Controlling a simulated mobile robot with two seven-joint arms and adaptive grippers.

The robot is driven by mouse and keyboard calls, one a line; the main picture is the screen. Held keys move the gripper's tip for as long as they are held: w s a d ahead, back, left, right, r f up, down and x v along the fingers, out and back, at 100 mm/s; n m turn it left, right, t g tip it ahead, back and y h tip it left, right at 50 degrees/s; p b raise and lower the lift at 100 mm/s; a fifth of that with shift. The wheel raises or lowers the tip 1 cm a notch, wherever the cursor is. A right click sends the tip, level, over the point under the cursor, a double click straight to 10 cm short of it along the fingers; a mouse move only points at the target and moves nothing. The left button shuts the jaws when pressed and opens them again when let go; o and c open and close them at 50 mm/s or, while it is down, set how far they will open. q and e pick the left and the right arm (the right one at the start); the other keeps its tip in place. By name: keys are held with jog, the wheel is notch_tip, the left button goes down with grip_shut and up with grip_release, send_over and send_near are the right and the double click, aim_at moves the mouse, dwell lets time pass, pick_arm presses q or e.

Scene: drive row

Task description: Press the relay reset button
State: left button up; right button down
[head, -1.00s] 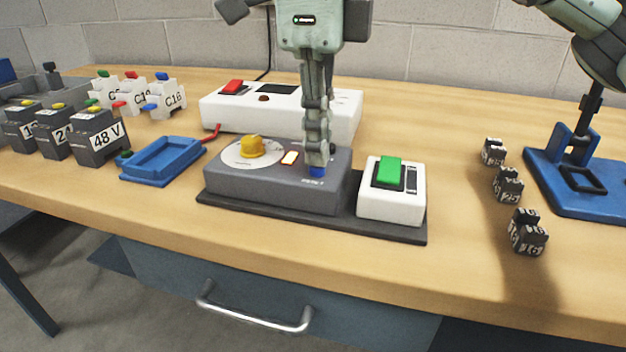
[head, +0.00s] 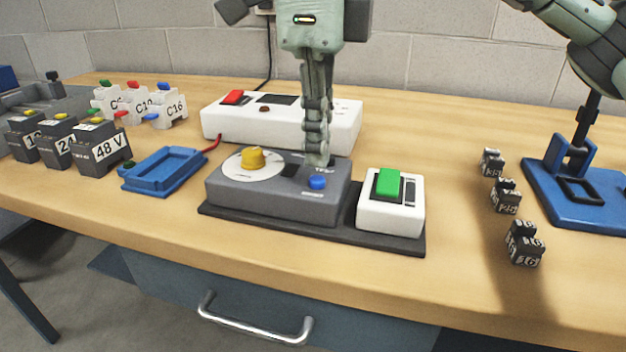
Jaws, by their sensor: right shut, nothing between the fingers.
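The grey relay box (head: 272,195) sits on a dark base plate on the bench. A blue button (head: 317,182) is on the right part of its top, fully in view; I take it for the reset button. A small dark window (head: 290,170) lies left of it, and a yellow knob (head: 252,158) on a white dial further left. My right gripper (head: 317,160) points down, shut and empty, with its fingertips just behind the blue button and apart from it. Whether the tips touch the box top is hard to tell.
A white box with a green switch (head: 388,183) stands right of the relay box. A white unit with a red switch (head: 233,97) is behind. A blue tray (head: 163,170) and several labelled blocks are left. Small dark blocks (head: 524,243) and a blue stand (head: 570,205) are right.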

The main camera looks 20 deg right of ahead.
notch_tip(320, 180, up, 6)
jog(key=p, duration=0.3)
jog(key=shift+f, duration=0.15)
dwell(0.8)
